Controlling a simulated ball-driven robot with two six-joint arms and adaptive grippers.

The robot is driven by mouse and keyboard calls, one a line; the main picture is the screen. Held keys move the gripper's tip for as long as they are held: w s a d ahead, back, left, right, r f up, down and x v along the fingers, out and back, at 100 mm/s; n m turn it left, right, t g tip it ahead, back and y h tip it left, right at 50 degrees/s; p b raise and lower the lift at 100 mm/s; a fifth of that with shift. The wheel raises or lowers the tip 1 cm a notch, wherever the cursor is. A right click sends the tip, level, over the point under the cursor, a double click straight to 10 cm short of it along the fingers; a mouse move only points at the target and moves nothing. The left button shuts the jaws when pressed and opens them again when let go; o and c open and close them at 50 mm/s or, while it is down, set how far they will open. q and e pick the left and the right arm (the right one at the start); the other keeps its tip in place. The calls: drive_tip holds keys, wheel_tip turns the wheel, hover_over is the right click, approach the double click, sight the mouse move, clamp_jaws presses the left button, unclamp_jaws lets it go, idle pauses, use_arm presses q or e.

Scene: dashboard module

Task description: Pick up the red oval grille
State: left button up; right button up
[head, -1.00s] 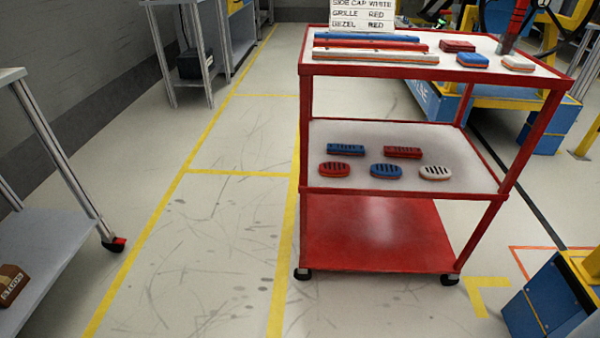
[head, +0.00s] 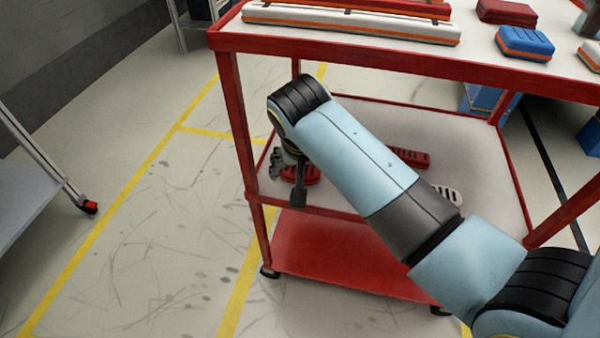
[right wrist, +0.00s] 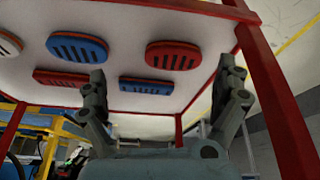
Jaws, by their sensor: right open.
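The red oval grille (head: 313,175) lies on the middle shelf of the red cart (head: 345,210), near its front left corner, partly hidden by my right gripper (head: 290,178). In the right wrist view the red oval grille (right wrist: 172,55) with dark slots shows whole, between the fingertips in the picture. My right gripper (right wrist: 163,70) is open and empty, at the shelf's front left edge; I cannot tell whether it touches the grille. My left gripper is not in view.
On the same shelf are a blue oval grille (right wrist: 77,47), a white oval grille (head: 445,195), a red rectangular grille (head: 410,157) and a blue rectangular grille (right wrist: 145,85). The cart's top shelf, with long bars, is above; a red post (head: 240,130) stands left of my gripper.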

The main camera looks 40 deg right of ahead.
sight(312, 174)
drive_tip(key=shift+m, duration=0.7)
drive_tip(key=w+f, duration=0.1)
drive_tip(key=w+f+b, duration=0.1)
drive_tip(key=w, duration=0.1)
drive_tip(key=w+d+f+b, duration=0.1)
drive_tip(key=shift+w+f, duration=0.2)
drive_tip(key=shift+w, duration=0.2)
drive_tip(key=b+x, duration=0.2)
drive_tip(key=x, duration=0.2)
drive_tip(key=shift+d+f+b, duration=0.25)
drive_tip(key=shift+f+b, duration=0.05)
drive_tip(key=shift+b, duration=0.1)
drive_tip(key=shift+w, duration=0.15)
drive_tip(key=c, duration=1)
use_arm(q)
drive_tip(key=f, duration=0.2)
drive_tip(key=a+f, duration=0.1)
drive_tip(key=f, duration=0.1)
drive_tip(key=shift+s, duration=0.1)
